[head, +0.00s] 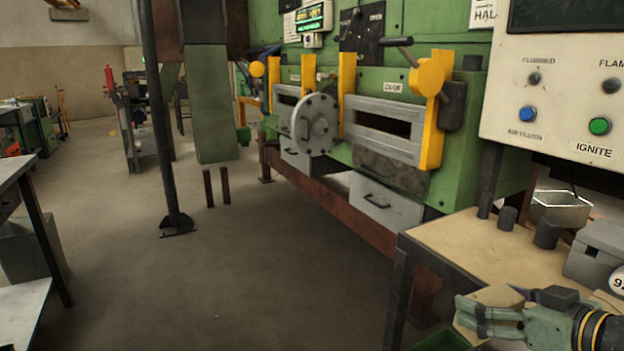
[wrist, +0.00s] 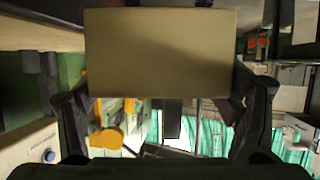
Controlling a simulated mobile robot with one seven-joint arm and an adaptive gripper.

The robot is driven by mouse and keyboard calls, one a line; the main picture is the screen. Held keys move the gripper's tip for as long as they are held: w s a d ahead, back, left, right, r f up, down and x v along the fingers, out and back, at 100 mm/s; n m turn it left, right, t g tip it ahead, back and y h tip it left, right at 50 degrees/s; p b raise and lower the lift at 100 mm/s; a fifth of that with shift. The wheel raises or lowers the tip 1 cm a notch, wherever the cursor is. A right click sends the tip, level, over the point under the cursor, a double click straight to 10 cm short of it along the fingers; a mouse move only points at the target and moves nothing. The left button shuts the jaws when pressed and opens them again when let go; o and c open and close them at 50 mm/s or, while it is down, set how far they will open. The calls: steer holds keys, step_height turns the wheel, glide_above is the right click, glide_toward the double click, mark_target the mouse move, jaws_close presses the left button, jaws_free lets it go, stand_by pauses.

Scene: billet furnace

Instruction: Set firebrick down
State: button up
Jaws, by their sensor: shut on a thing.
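The firebrick (head: 496,293) is a tan block at the lower right of the head view, partly hidden behind my fingers. My gripper (head: 488,316) points left and is shut on it. In the wrist view the firebrick (wrist: 160,50) fills the upper middle as a plain tan face. The dark fingers of my gripper (wrist: 160,105) stand at its left and right sides. In the head view the brick overlaps the wooden-topped bench (head: 455,245). I cannot tell whether it touches the bench.
A green bin (head: 442,341) shows below the bench front. The furnace (head: 385,130) and control panel (head: 560,95) rise behind. The middle floor is clear.

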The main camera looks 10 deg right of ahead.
steer(key=w+a+f+m+h, duration=0.1)
steer(key=w+a+f, duration=0.4)
steer(key=a+f, duration=0.6)
steer(key=w+a+f+m+h, duration=0.1)
steer(key=w+a+f, duration=0.5)
steer(key=f, duration=1.6)
steer(key=w+a+f+m+h, duration=0.1)
steer(key=w+a+f, duration=0.4)
steer(key=a+f, duration=1)
step_height(320, 180, down, 2)
steer(key=shift+w+a+f+t, duration=0.2)
steer(key=shift+w+a+t, duration=0.05)
steer(key=shift+a+t, duration=0.1)
steer(key=shift+a, duration=0.15)
